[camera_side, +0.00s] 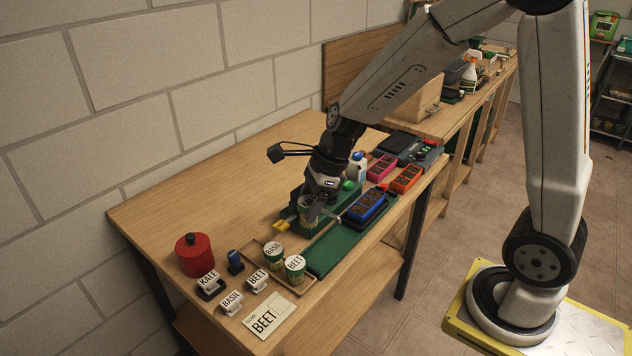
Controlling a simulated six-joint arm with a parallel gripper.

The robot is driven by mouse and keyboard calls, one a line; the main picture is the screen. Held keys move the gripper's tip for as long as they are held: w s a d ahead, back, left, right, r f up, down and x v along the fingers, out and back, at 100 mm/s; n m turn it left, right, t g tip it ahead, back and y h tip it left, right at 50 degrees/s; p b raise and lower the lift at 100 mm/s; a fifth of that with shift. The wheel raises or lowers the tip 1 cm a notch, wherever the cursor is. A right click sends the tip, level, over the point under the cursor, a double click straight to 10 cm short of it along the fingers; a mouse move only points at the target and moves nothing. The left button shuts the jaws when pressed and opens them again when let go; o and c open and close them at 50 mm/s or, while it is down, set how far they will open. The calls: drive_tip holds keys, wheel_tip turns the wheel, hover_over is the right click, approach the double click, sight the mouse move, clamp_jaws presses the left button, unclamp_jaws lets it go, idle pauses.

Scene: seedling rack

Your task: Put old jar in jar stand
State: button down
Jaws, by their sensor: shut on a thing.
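My gripper (318,203) is over the green device on the bench, its fingers low and shut on a green jar (307,213). The gripper partly hides the jar, and its label cannot be read. The jar is at the green device (348,198), which has yellow tabs on its left; I cannot tell whether the jar touches it. A shallow wooden tray (303,293) to the lower left holds a BASIL jar (273,253) and a BEET jar (295,268), both upright. I cannot tell for certain which thing is the jar stand.
A long green mat or tray (331,249) holds a blue seedling block (367,205). Pink (381,167) and orange (406,179) blocks stand behind. KALE (210,284), BASIL and BEET labels, a BEET card (269,318) and a red canister (194,255) are at the front left.

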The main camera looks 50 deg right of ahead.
drive_tip(key=shift+a+f, duration=0.8)
drive_tip(key=shift+a, duration=0.35)
drive_tip(key=shift+w, duration=0.15)
drive_tip(key=w+f, duration=0.1)
drive_tip(key=w, duration=0.1)
drive_tip(key=w+f, duration=0.1)
drive_tip(key=w, duration=0.2)
drive_tip(key=w+a+f, duration=0.1)
drive_tip(key=w+f, duration=0.1)
drive_tip(key=w, duration=0.1)
drive_tip(key=shift+w, duration=0.25)
drive_tip(key=w+f, duration=0.4)
drive_tip(key=shift+a+f, duration=0.15)
drive_tip(key=shift+f, duration=0.2)
drive_tip(key=shift+w+f, duration=0.35)
drive_tip(key=shift+w+f, duration=0.2)
drive_tip(key=shift+f, duration=1.6)
